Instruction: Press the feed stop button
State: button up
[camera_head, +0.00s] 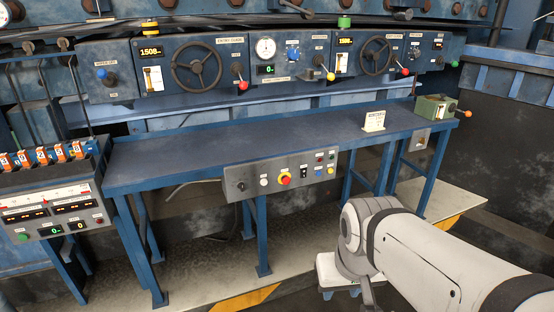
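I cannot read a label that marks the feed stop button. A grey control panel (281,178) hangs on the front edge of the blue bench. It carries a large red button (285,179) on a yellow base, a white button (264,181), a black knob, a small dark display and several small buttons at its right end. My white arm reaches in from the lower right. Its end, with my gripper (350,290), is low in front of the bench, below and right of this panel and apart from it. The fingers are mostly hidden or cut off, so their opening does not show.
The long blue bench (215,154) holds a small white sign (375,121) and a green box (435,107) at its right end. Behind it stand panels with two handwheels, levers and displays. A console (55,205) with orange switches stands left. The benchtop's middle is clear.

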aim_at(286, 180)
jog(key=z, duration=0.6)
jog(key=i, duration=1.45)
jog(key=u, duration=1.1)
